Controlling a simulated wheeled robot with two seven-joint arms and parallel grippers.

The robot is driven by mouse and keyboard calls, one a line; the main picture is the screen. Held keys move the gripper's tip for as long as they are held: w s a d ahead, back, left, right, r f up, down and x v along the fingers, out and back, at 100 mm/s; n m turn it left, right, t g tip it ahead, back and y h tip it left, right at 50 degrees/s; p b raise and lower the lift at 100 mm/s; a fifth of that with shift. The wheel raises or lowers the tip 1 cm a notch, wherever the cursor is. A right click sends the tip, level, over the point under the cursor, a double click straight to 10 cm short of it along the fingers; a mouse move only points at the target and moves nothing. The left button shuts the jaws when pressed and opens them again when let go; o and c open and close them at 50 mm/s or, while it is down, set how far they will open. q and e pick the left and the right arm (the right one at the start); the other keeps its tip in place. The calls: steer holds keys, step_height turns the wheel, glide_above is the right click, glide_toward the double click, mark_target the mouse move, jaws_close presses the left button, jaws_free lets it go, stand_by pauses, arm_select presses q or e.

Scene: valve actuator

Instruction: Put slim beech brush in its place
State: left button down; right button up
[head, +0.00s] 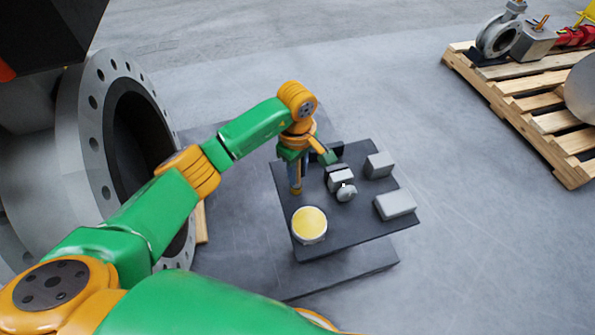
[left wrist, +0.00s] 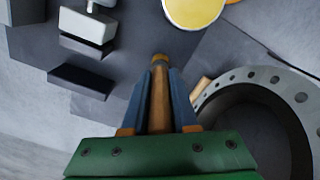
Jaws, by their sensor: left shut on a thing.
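My left gripper (head: 296,180) is over the left part of the dark table, pointing down. In the left wrist view its two blue fingers (left wrist: 160,103) are shut on the slim beech brush (left wrist: 159,98), a brown wooden stick lying lengthwise between them. The brush's end shows past the fingertips; a small brown tip of the brush (head: 296,191) also shows in the head view. I cannot tell whether it touches the table. A place marked for the brush cannot be made out. My right gripper is not in view.
A large flanged pipe (head: 88,120) stands left. A loaded pallet (head: 525,105) is far right.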

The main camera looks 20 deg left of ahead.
arm_select(q)
steer(key=shift+f, duration=0.4)
steer(key=c, duration=0.7)
jaws_free()
steer(key=shift+r, duration=0.1)
steer(key=shift+r, duration=0.25)
step_height(320, 180, up, 12)
steer(key=shift+f, duration=0.15)
